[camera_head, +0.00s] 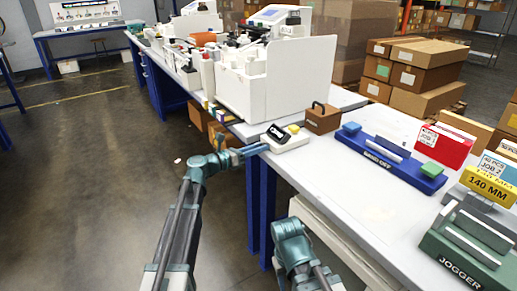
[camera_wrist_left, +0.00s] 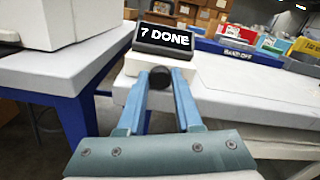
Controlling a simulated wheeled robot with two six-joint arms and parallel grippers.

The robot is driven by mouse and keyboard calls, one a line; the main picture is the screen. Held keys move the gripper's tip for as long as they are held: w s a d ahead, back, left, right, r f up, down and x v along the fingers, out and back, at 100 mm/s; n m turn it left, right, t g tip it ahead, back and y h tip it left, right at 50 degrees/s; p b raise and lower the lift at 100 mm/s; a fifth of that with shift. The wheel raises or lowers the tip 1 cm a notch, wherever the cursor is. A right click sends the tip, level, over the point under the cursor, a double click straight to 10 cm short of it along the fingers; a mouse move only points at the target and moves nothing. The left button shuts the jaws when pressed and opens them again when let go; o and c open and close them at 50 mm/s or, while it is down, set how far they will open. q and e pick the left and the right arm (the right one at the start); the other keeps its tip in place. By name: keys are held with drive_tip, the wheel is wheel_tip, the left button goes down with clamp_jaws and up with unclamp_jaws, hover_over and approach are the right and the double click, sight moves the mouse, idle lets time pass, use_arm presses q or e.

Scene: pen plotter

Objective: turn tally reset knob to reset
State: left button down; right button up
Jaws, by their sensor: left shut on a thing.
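The tally unit is a small white box (camera_head: 291,143) at the table's near edge. It carries a tilted black display (camera_wrist_left: 164,39) reading "7 DONE", and a yellow button (camera_head: 293,129) shows on top in the head view. A round black knob (camera_wrist_left: 160,77) sits on the box's front face in the left wrist view. My left gripper (camera_head: 263,149) reaches the front of the box, with its two fingertips (camera_wrist_left: 160,79) shut on either side of the knob. The knob is hidden in the head view, and I cannot read its setting. My right gripper's fingers are not visible.
A brown box with a handle (camera_head: 322,118) stands just behind the tally unit. A large white machine (camera_head: 296,83) stands on the table at left. Bare tabletop lies between unit and jogger.

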use_arm(q)
drive_tip(key=m, duration=0.5)
drive_tip(key=shift+m, duration=0.3)
drive_tip(key=c, duration=0.9)
unclamp_jaws()
drive_tip(key=shift+o, duration=0.2)
drive_tip(key=v, duration=1.3)
drive_tip(key=shift+s+a, duration=0.3)
